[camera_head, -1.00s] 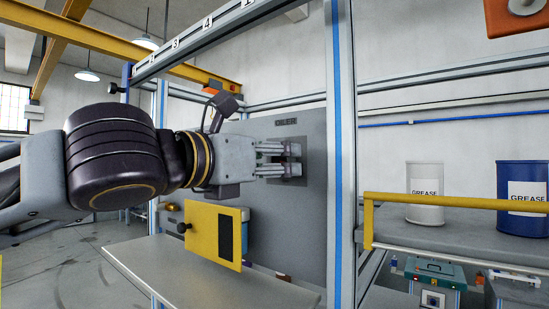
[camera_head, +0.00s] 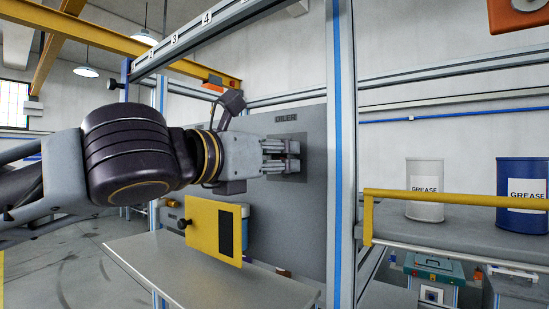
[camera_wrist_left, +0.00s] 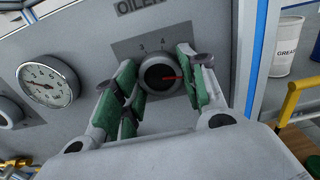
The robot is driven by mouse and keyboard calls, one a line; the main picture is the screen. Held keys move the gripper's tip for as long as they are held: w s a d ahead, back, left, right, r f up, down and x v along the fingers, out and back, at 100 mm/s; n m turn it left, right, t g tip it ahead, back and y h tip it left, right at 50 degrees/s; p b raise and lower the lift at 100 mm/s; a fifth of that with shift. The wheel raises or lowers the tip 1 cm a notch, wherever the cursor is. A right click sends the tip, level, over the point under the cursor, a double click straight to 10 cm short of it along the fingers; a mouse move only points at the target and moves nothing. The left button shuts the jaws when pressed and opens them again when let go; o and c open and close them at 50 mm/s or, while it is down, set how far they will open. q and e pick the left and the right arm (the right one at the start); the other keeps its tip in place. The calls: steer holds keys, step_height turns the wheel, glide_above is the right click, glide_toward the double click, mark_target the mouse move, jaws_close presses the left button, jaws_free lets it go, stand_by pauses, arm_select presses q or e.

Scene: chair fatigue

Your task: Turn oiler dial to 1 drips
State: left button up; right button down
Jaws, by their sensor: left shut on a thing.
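The oiler dial (camera_wrist_left: 160,74) is a round dark knob with a red pointer line, on a dark plate under the "OILER" label (camera_wrist_left: 138,6). In the left wrist view the pointer points to the right. The digits 3 and 4 show above the knob; other marks are hidden by fingers or not visible. My left gripper (camera_head: 283,157) is at the dial plate on the grey panel. Its green-padded fingers are shut on the dial from both sides. My right gripper is not in view.
A round gauge (camera_wrist_left: 48,80) and another knob (camera_wrist_left: 10,112) sit left of the dial. A yellow panel box (camera_head: 214,228) is below my arm. A frame post with a blue stripe (camera_head: 340,150) stands right of the panel. Grease cans (camera_head: 425,198) stand on the right shelf.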

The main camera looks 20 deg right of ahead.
arm_select(q)
steer(key=shift+n, duration=0.4)
steer(key=n, duration=1.4)
steer(key=shift+n, duration=0.3)
steer(key=shift+d+f+n+b, duration=0.15)
steer(key=shift+n+b, duration=0.75)
steer(key=shift+n, duration=5.25)
steer(key=shift+a+f+n+b, duration=0.1)
steer(key=shift+n+b, duration=0.75)
steer(key=shift+n, duration=5.3)
